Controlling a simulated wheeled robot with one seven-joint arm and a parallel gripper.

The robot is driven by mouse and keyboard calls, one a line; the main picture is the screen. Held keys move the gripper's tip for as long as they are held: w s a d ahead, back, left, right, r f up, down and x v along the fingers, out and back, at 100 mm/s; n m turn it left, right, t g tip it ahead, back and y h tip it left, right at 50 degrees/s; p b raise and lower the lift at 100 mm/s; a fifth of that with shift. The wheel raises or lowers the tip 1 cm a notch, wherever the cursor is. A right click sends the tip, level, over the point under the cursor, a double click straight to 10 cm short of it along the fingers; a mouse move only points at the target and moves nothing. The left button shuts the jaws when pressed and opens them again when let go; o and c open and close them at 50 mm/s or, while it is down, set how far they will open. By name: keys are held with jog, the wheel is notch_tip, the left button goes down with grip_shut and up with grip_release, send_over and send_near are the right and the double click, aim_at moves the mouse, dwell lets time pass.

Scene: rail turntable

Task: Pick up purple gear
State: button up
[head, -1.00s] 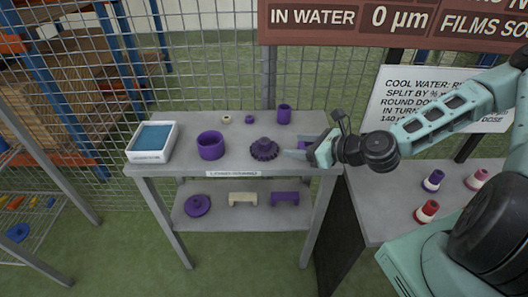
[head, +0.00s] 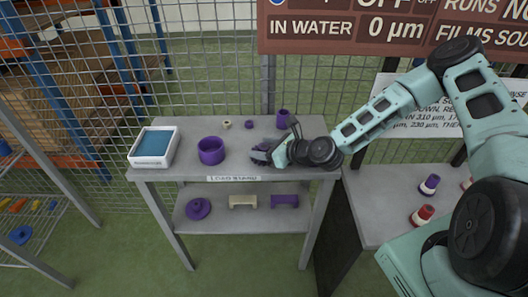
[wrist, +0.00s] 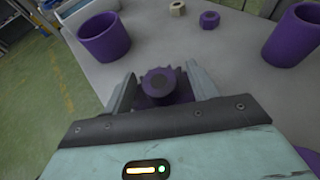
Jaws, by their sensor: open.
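The purple gear (wrist: 159,84) stands on the top shelf, toothed, with a round raised hub. In the wrist view it lies between the two fingers of my gripper (wrist: 160,88), which is open with a finger on each side. I cannot tell whether either finger touches it. In the head view the gear (head: 261,153) is partly hidden behind my gripper (head: 273,153), which comes in from the right. The gear's lower part is hidden by the gripper body in the wrist view.
On the grey shelf top (head: 215,172) stand a purple cup (head: 211,151), a taller purple cylinder (head: 283,118), a small purple nut (head: 249,125), a beige nut (head: 227,125) and a white tray (head: 153,148). A purple disc (head: 198,208) and two brackets lie below.

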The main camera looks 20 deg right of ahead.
grip_shut()
